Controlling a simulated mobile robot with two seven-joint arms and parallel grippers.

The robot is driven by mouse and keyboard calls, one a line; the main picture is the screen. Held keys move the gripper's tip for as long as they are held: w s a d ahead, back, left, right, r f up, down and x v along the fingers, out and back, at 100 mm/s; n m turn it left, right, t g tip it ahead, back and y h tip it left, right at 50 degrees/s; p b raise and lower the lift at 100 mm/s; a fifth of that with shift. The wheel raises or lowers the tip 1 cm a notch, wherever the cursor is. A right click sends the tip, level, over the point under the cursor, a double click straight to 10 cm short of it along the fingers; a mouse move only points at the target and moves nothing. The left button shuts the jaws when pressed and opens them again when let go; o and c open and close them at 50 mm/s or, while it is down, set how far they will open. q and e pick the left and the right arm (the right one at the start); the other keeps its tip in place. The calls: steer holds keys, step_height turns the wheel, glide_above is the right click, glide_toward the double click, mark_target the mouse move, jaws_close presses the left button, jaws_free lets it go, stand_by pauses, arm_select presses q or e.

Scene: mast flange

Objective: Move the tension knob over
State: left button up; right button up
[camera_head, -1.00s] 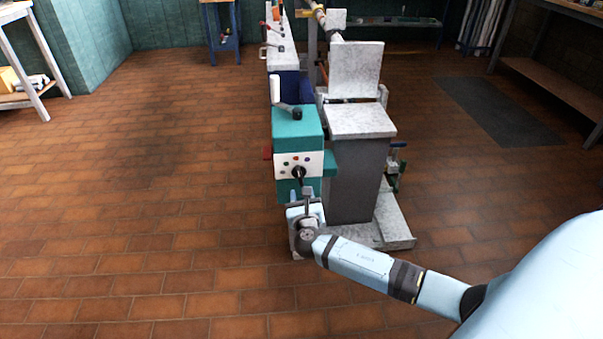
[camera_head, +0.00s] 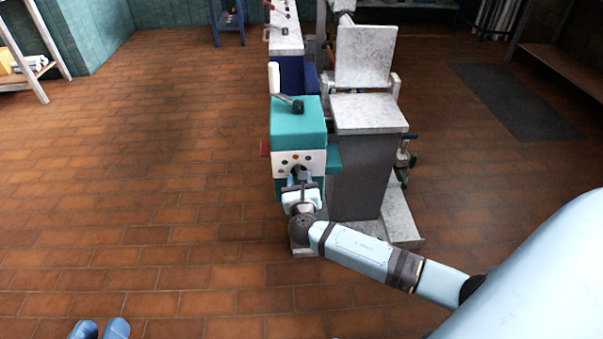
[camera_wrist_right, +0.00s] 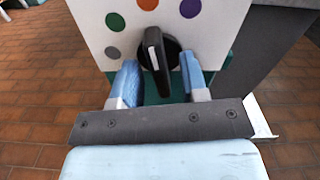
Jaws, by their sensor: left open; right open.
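The tension knob (camera_wrist_right: 163,62) is black with a white pointer line on a white panel (camera_wrist_right: 221,28) with coloured dots. In the right wrist view it stands nearly upright. My right gripper (camera_wrist_right: 158,66) is open, with one blue finger on each side of the knob; whether they touch it is unclear. In the head view this gripper (camera_head: 303,178) is at the front of the teal machine (camera_head: 297,116), largely covering the knob. My left gripper (camera_head: 100,329) is open and empty at the bottom left edge, over the floor, away from the machine.
A grey pedestal (camera_head: 357,170) stands right of the panel, close to my right arm. The tiled floor (camera_head: 150,190) at left is clear. A dark mat (camera_head: 515,100) lies at right.

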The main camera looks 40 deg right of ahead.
steer(key=shift+w+d, duration=0.1)
steer(key=shift+w, duration=0.15)
steer(key=shift+c, duration=0.2)
jaws_close()
steer(key=shift+r, duration=0.1)
